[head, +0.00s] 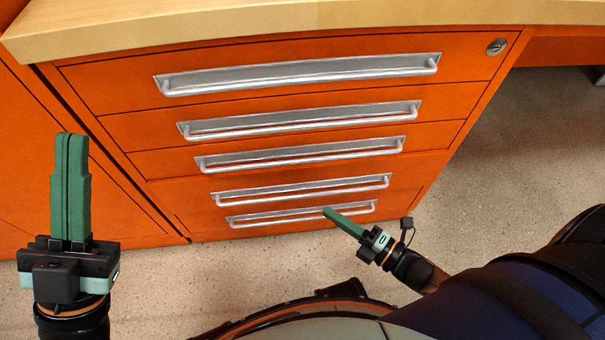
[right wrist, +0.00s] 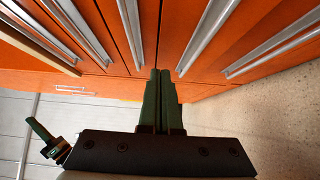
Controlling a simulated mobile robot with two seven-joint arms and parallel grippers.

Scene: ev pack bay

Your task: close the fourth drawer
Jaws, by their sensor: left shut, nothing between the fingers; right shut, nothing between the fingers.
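The orange cabinet has a stack of five drawers with long silver handles. The fourth drawer (head: 412,172), counted from the top, has its handle (head: 300,190) just above the lowest one. It looks flush or nearly flush; I cannot tell whether a small gap remains. My right gripper (head: 327,211) is shut and empty, its tips in front of the lower drawers. In the right wrist view its fingertips (right wrist: 160,72) point at the drawer fronts, between two handles; contact is unclear. My left gripper (head: 71,137) is shut and empty, upright at the left, apart from the drawers.
A wooden worktop (head: 300,17) overhangs the cabinet top. A lock (head: 496,47) sits at the top drawer's right. More orange cabinet front (head: 40,150) stands at the left. Speckled floor (head: 500,150) is open to the right and before the cabinet.

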